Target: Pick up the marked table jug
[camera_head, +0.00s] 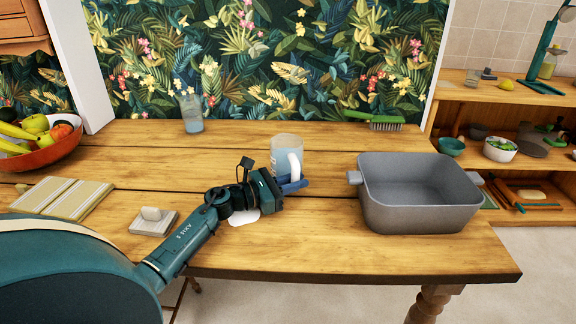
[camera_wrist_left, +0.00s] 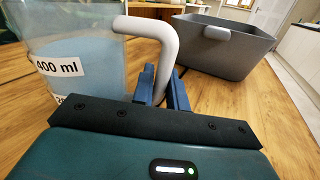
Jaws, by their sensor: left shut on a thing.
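The table jug (camera_head: 285,155) is clear with blue contents and a white handle, upright on the wooden table. In the left wrist view the jug (camera_wrist_left: 75,68) shows a "400 ml" label, and its white handle (camera_wrist_left: 158,38) curves down to the fingers. My left gripper (camera_head: 292,186) is at the jug's front right side, low by the handle. In the left wrist view its blue fingers (camera_wrist_left: 161,92) are shut on the lower part of the handle. The exact contact is partly hidden behind the gripper body. My right gripper is not in view.
A glass (camera_head: 191,113) and a green brush (camera_head: 375,121) are at the back. A white item (camera_head: 244,217) lies under my arm. A fruit bowl (camera_head: 42,151) is at left.

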